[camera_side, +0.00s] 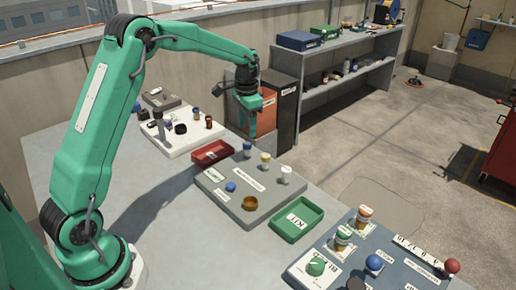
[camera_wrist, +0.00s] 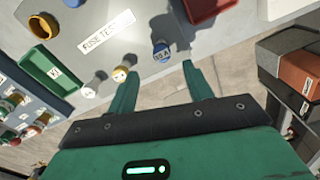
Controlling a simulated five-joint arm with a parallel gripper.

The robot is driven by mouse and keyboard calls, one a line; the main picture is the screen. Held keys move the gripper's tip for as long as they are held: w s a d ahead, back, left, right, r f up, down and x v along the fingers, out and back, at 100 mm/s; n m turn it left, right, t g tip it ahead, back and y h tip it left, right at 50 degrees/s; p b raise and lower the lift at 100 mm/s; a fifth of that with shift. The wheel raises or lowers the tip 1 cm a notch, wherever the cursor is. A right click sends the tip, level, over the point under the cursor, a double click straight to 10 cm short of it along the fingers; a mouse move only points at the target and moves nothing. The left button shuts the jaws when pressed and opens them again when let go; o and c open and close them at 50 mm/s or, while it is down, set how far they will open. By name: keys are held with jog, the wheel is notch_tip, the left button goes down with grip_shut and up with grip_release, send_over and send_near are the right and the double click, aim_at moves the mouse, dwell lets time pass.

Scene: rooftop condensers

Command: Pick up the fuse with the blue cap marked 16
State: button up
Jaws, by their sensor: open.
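A fuse with a blue cap (camera_side: 247,149) stands on the grey fuse tester panel (camera_side: 215,190), at its far edge. In the wrist view the blue-capped fuse (camera_wrist: 161,50) carries a small marking that I cannot read for certain. My gripper (camera_side: 253,132) is open and empty, pointing down just above and beside this fuse. In the wrist view the fuse lies slightly beyond the gap between my fingertips (camera_wrist: 157,72). A yellow-capped fuse (camera_side: 265,160) and a white-capped fuse (camera_side: 286,174) stand in the same row.
A red tray (camera_side: 212,153) and a green tray (camera_side: 298,219) flank the panel. A white board (camera_side: 180,140) with small parts stands left; a blue-grey panel (camera_side: 355,255) stands at lower right.

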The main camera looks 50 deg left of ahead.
aim_at(247, 143)
jog(key=shift+a+f, duration=0.15)
jog(key=shift+f, duration=3.85)
jog(key=c, duration=1.1)
